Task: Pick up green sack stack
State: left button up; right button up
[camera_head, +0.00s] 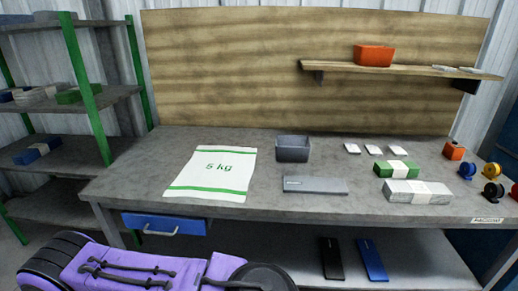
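A green sack stack (397,169) with a white band lies flat on the right part of the workbench. It sits just behind a grey-white stack (417,192), also banded. Another green stack (79,93) lies on the middle shelf of the rack at the left. Neither of my grippers shows in this view.
The workbench (330,207) also holds a grey bin (293,148), a grey flat slab (315,185), small white packets (373,150), an orange box (454,150) and coloured rolls (492,171). A wall shelf (340,67) carries an orange bin (374,55). The bench front is mostly clear.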

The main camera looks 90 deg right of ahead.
aim_at(392, 169)
jog(key=k, duration=2.4)
jog(key=z, duration=0.6)
